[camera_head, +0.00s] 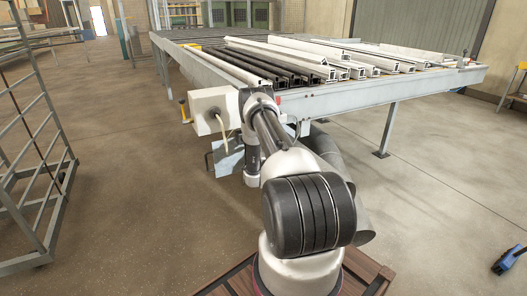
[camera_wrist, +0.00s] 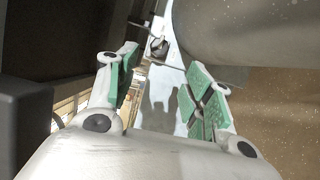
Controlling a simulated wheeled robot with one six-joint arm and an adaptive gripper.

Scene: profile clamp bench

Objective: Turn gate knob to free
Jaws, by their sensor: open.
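In the wrist view my gripper (camera_wrist: 160,85) is open, with its two green-padded fingers apart and nothing held between them. Beyond the fingertips, near the top middle, a small round knob-like part (camera_wrist: 158,45) shows beside a thin dark rod. I cannot tell for certain that it is the gate knob. The part lies beyond the fingers and no contact shows. In the head view my arm hides the gripper and the area in front of it at the near-left corner of the bench (camera_head: 345,98).
Dark and white profiles (camera_head: 290,62) lie on the bench. A pale box (camera_head: 207,104) with a cable hangs at its near-left corner. A metal rack (camera_head: 30,150) stands at the left. A blue-and-black object (camera_head: 508,260) lies at the right. The floor between rack and bench is open.

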